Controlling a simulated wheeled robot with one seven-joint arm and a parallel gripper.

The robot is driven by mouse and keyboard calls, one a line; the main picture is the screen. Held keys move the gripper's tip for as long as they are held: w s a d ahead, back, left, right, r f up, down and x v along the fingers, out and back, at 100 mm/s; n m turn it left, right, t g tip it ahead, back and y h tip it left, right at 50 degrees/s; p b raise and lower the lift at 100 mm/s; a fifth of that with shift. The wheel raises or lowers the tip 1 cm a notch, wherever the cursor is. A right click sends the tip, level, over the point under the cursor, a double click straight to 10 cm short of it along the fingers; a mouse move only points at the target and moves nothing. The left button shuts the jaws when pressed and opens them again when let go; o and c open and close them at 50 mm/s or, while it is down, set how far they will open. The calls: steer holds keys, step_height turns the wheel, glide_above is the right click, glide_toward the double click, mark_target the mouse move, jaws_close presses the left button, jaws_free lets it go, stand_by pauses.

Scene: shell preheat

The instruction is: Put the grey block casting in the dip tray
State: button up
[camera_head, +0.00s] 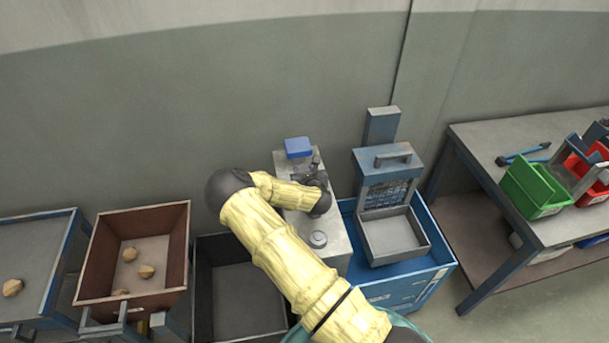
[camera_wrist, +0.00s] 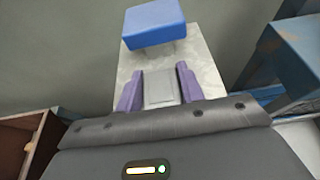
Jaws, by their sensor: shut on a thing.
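My gripper (camera_head: 310,172) is over the grey pedestal (camera_head: 335,240) in the head view, partly hidden by my wrist. In the wrist view its two purple fingers (camera_wrist: 159,90) are shut on the grey block casting (camera_wrist: 160,88), a small square block. The pale top of the pedestal shows behind it; I cannot tell whether the block touches it. A shallow, empty grey tray (camera_head: 428,247), seemingly the dip tray, sits on a blue base right of the pedestal, apart from my gripper.
A blue-topped fixture (camera_head: 298,147) stands at the pedestal's back, and a round knob (camera_head: 318,239) near its front. A handled frame (camera_head: 392,158) rises behind the tray. A brown bin (camera_head: 187,225) with tan lumps and a dark empty bin (camera_head: 240,300) lie left. A workbench (camera_head: 480,140) stands right.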

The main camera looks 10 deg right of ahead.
steer(key=shift+f, duration=1.1)
steer(key=shift+f, duration=0.15)
steer(key=o, duration=1.1)
steer(key=shift+c, duration=0.2)
steer(key=shift+r, duration=0.25)
steer(key=shift+s, duration=0.3)
steer(key=b+v, duration=0.2)
steer(key=v, duration=0.9)
steer(key=shift+s+r, duration=0.15)
